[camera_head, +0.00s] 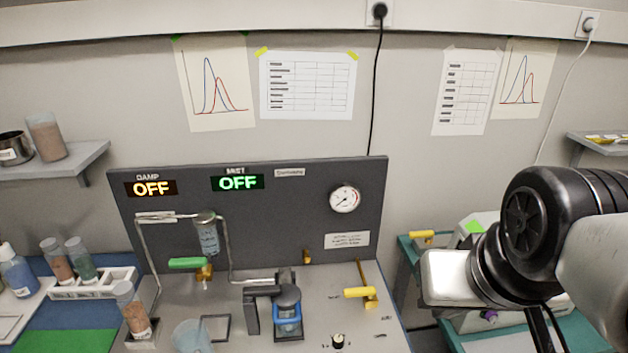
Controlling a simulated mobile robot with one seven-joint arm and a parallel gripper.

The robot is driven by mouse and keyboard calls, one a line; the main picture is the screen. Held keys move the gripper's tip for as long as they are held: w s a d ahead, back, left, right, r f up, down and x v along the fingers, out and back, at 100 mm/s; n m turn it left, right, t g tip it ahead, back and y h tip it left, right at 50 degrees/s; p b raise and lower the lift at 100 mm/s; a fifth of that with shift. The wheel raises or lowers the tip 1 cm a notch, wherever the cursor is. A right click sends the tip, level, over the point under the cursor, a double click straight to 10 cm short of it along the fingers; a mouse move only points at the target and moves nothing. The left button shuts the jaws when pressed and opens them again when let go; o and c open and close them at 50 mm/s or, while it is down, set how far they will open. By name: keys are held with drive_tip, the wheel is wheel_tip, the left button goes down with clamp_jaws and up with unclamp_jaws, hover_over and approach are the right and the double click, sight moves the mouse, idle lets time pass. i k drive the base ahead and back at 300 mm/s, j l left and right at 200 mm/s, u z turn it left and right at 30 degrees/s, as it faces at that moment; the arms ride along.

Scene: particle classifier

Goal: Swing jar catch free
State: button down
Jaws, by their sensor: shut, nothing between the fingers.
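A clear jar with a dark lid and a blue ring clip (288,321) stands upright at the front of the grey rig, next to a dark upright bracket (251,310). I cannot tell for sure which part is the jar's catch, or whether it is latched. A yellow-handled lever (360,293) sits to the jar's right, and a green-handled valve (188,263) to its left. My arm fills the right side, well apart from the jar. I cannot make out my gripper's fingers.
A metal pipe (145,250) and clear beaker (192,336) stand left of the jar. A black knob (338,341) is at front right. A teal bench (403,260) lies behind my arm.

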sight(249, 292)
drive_tip(key=j+u, duration=0.15)
drive_tip(key=u, duration=0.3)
drive_tip(key=k+j+u, duration=0.1)
drive_tip(key=u, duration=0.35)
drive_tip(key=j+z, duration=0.25)
drive_tip(key=j, duration=0.2)
drive_tip(key=j+z, duration=0.25)
drive_tip(key=j, duration=0.15)
drive_tip(key=k+j, duration=0.1)
drive_tip(key=j, duration=0.25)
drive_tip(key=k+j, duration=0.15)
drive_tip(key=j, duration=0.15)
drive_tip(key=k+j, duration=0.15)
drive_tip(key=i+l, duration=0.2)
